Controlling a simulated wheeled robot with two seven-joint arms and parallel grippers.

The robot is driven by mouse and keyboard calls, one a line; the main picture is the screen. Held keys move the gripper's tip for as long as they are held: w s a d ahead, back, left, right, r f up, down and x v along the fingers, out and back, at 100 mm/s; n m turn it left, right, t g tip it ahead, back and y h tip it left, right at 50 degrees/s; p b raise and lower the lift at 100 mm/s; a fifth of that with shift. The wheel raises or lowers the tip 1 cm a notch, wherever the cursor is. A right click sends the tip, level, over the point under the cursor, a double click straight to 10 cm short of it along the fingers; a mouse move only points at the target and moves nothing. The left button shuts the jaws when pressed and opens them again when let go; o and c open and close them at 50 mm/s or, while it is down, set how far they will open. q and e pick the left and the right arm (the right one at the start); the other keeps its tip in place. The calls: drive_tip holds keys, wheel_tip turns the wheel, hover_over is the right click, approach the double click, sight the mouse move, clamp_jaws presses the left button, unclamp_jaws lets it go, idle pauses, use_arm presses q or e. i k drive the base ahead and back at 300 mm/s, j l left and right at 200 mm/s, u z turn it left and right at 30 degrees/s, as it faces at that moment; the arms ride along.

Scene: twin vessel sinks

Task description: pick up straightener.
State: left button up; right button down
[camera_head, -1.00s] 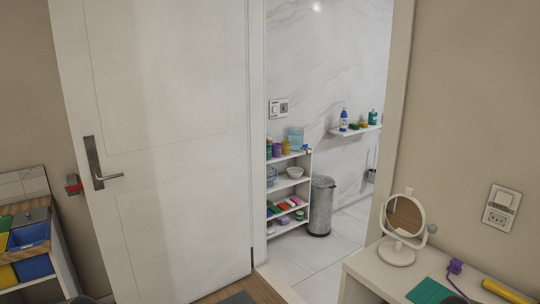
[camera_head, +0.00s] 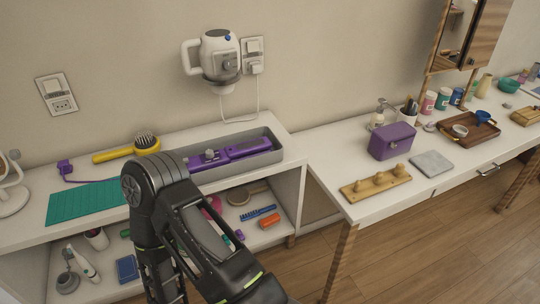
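A purple straightener (camera_head: 248,148) lies in a long grey tray (camera_head: 276,155) on the white shelf top, against the wall. A purple plug (camera_head: 65,167) on a purple cord lies farther left, beside a green mat; the cord runs toward the tray. One of my black arms rises from the bottom of the view, and its bent joint hides the left end of the tray and part of the straightener. Neither of my grippers can be made out in this view.
A yellow brush (camera_head: 144,143) and green mat (camera_head: 84,203) lie left of the tray. A white dryer (camera_head: 216,58) hangs on the wall above it. Lower shelf space holds small items. At right, a table holds a purple box (camera_head: 392,141) and wooden peg holder (camera_head: 375,187).

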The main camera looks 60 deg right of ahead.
sight(261, 146)
drive_tip(key=z, duration=3.75)
drive_tip(key=k+j, duration=0.3)
drive_tip(key=j, duration=0.2)
drive_tip(key=k+j, duration=0.35)
drive_tip(key=j, duration=0.15)
